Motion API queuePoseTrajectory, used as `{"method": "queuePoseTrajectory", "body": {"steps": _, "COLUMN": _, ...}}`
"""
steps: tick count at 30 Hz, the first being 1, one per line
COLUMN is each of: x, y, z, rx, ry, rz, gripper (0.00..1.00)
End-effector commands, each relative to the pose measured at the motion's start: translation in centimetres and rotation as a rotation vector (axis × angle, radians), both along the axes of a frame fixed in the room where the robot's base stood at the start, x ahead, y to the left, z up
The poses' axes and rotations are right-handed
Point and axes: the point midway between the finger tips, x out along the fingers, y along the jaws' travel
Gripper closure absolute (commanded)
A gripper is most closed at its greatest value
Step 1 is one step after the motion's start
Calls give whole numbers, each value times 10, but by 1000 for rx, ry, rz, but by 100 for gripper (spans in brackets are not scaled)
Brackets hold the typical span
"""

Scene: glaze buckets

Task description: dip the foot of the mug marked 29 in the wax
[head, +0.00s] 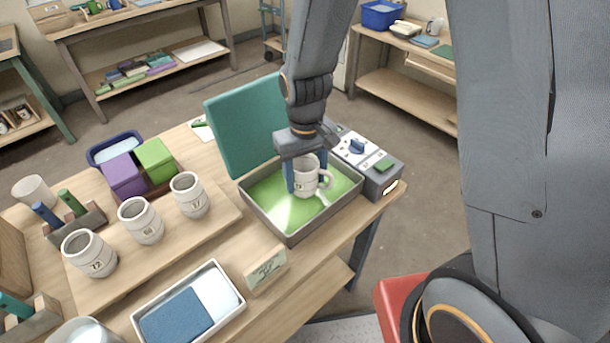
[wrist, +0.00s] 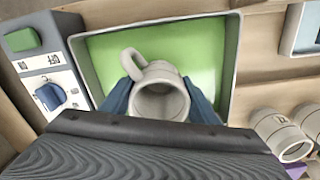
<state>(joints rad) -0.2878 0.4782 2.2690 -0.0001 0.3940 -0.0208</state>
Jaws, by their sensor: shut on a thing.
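A light grey mug (head: 308,178) with a dark marking, too small to read surely, is upright between the fingers of my gripper (head: 305,180). My gripper is shut on its body, and its handle points right in the head view. In the wrist view the mug (wrist: 160,92) shows its open mouth, with a blue finger on each side. The mug is over the green wax (head: 268,200) inside a grey rectangular pan (head: 290,238). The wax also shows in the wrist view (wrist: 195,45). The foot is hidden in the wrist view, and I cannot tell if it touches the wax.
A teal lid (head: 245,125) stands up behind the pan. A control box (head: 370,160) adjoins it on the right. Three other mugs, one of them here (head: 190,195), stand on a board at left. A tray with a blue pad (head: 175,318) and a small sign (head: 266,268) are in front.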

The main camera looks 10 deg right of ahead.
Motion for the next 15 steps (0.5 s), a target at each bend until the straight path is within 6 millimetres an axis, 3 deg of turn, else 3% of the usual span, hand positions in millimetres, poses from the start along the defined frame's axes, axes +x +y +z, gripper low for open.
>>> {"method": "queuePoseTrajectory", "body": {"steps": 15, "x": 0, "y": 0, "z": -11, "rx": 0, "ry": 0, "rz": 0, "gripper": 76}}
